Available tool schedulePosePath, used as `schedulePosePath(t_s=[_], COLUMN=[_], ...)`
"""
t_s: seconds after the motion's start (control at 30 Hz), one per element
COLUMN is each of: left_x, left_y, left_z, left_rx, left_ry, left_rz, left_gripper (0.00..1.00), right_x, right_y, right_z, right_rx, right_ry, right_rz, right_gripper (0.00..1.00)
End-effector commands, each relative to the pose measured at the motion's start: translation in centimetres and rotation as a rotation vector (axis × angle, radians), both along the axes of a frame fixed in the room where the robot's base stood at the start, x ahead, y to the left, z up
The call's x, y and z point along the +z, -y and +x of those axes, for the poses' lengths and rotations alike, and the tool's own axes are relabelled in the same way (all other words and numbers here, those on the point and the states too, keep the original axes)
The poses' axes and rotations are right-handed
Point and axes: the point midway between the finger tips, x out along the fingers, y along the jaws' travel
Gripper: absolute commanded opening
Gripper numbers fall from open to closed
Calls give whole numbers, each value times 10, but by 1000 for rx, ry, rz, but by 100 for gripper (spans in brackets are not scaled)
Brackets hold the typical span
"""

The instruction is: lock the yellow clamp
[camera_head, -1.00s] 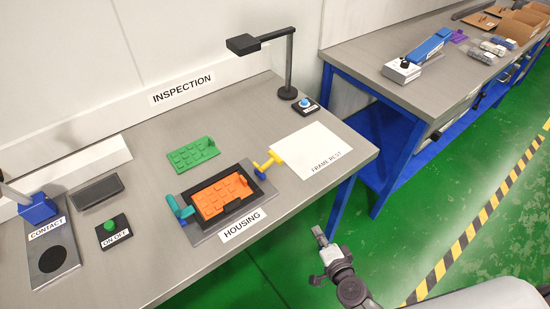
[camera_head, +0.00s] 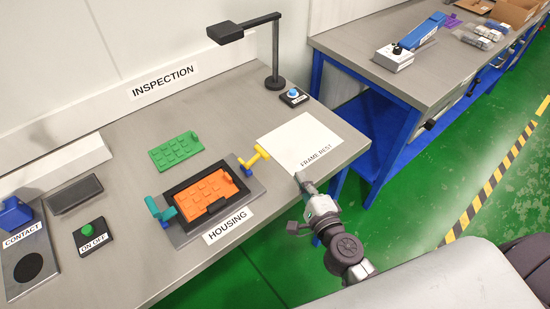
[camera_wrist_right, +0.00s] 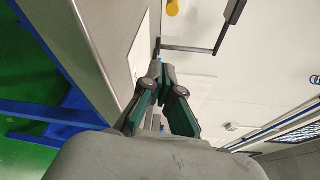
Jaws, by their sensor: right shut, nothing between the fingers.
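The yellow clamp (camera_head: 254,157) stands at the right end of the housing fixture (camera_head: 176,235), with its handle raised and tilted toward the upper right. An orange plate (camera_head: 207,196) lies in the fixture's black frame. A teal clamp (camera_head: 160,210) is at the fixture's left end. My right gripper (camera_head: 298,178) is shut and empty at the table's front edge, to the right of the yellow clamp and apart from it. My left gripper is not in view.
The white frame rest sheet (camera_head: 300,142) lies right of the clamp. A green plate (camera_head: 176,151) lies behind the fixture. A lamp post (camera_head: 275,55) and a blue button (camera_head: 293,93) stand at the back right. An on/off button (camera_head: 89,231) is at left.

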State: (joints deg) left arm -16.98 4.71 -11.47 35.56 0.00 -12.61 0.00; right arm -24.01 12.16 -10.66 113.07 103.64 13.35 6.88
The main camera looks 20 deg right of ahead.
Motion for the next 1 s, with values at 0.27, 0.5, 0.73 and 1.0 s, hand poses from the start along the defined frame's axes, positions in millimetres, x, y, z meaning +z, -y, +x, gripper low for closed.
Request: schedulePosePath(t_s=[0.27,0.5,0.73,1.0], left_x=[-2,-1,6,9], left_y=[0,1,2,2], left_z=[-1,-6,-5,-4], left_rx=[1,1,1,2], left_ry=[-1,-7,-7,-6], left_rz=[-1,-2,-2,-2], left_gripper=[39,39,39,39], right_x=[-2,-2,-2,-8], right_y=[0,0,-1,-2], right_z=[0,2,31,89], right_rx=[0,0,0,0], right_ry=[-1,0,3,2], right_rz=[-1,-2,-1,-1], right_gripper=[0,0,0,0])
